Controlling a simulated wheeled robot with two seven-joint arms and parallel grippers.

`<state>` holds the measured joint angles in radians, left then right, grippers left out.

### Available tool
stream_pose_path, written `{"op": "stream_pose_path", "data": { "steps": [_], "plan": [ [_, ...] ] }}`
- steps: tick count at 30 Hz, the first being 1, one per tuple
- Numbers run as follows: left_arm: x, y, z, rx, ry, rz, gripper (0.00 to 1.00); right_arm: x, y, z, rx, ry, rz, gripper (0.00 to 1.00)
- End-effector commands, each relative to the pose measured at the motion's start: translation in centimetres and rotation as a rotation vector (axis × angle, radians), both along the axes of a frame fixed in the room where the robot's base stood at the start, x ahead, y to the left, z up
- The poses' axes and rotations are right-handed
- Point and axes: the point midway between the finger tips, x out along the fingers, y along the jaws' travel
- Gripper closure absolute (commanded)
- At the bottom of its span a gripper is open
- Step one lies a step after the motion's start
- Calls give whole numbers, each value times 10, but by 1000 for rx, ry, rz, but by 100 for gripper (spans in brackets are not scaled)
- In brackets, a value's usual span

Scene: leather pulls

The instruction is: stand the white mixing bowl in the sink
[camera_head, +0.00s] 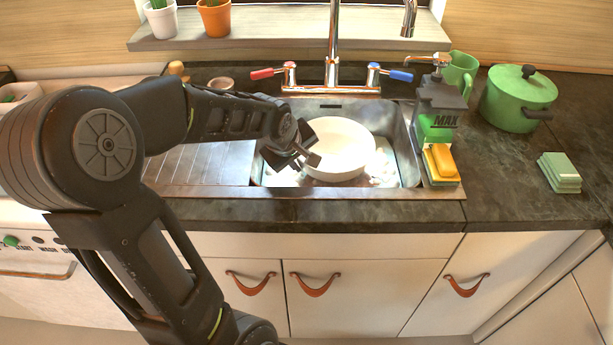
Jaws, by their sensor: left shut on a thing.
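The white mixing bowl (343,146) is over the sink (407,165), within its outline, its open side facing up and tilted a little toward me. My left gripper (312,159) is at the bowl's left rim and is shut on it. The lower part of the bowl is against the bright sink basin, and I cannot tell whether it touches the bottom. My right gripper is not in view.
A chrome tap (333,50) with red and blue handles stands behind the sink. A soap dispenser (436,105) and a yellow sponge (440,161) are at its right edge. A green pot (516,100) stands farther right. The drainboard (205,164) on the left is clear.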

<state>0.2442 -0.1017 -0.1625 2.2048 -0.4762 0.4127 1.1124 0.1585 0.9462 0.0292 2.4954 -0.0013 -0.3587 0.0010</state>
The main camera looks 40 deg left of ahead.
Motion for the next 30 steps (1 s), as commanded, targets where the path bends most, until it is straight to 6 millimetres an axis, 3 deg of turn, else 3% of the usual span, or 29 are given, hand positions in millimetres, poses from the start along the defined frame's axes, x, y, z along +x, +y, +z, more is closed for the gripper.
{"op": "stream_pose_path", "data": {
  "steps": [4, 14, 23, 30],
  "plan": [
    [1, 1, -15, 2, -4, 1, 100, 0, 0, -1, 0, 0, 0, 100],
    [1, 1, -17, 1, -5, 1, 100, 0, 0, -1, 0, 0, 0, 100],
    [1, 0, -52, 2, -2, -1, 100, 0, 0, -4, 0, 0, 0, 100],
    [1, 1, -53, 1, -6, 1, 100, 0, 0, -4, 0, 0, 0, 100]
  ]
}}
